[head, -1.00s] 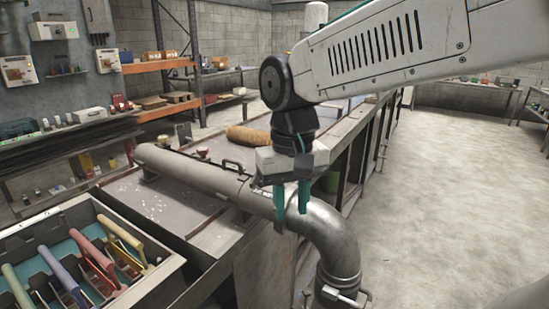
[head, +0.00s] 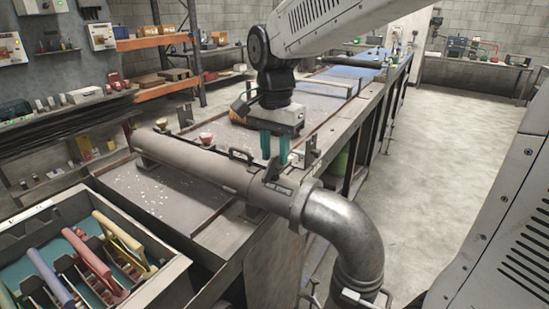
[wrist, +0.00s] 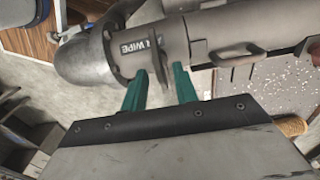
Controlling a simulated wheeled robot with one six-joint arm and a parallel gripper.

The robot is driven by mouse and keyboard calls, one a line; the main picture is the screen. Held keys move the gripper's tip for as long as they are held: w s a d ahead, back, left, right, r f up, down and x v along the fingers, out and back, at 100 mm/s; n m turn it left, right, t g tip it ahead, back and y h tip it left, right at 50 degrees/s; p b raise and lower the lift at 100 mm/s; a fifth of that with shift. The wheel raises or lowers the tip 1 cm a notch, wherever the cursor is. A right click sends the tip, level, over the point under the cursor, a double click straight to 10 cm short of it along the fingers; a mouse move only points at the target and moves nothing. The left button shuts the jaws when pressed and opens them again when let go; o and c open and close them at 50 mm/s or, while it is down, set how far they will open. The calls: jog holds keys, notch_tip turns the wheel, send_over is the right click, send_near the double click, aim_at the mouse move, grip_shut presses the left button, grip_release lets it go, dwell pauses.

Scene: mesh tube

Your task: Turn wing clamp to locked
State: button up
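A grey tube (head: 190,163) lies along the bench and joins a metal elbow (head: 345,225). A dark wing piece (head: 272,172), apparently the wing clamp, stands up on the tube near the elbow flange. My gripper (head: 275,148) points down just behind and above the wing. Its two teal fingers are apart, with nothing held. In the wrist view my gripper (wrist: 161,84) has the wing roughly between its fingertips; I cannot tell whether they touch it.
A loop handle (head: 240,155) rises from the tube left of the wing. Another clamp (head: 355,297) sits low on the elbow. A tray of coloured-handled tools (head: 180,262) stands at front left. A brown roll (wrist: 291,126) lies on the bench. The floor at right is clear.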

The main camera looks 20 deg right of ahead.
jog(key=shift+f, duration=1.05)
grip_shut()
jog(key=shift+n, duration=0.5)
jog(key=n, duration=0.3)
jog(key=shift+n, duration=0.4)
jog(key=n, duration=0.4)
jog(key=shift+n, duration=0.3)
jog(key=n, duration=0.4)
jog(key=shift+r, duration=0.1)
jog(key=shift+n, duration=2.5)
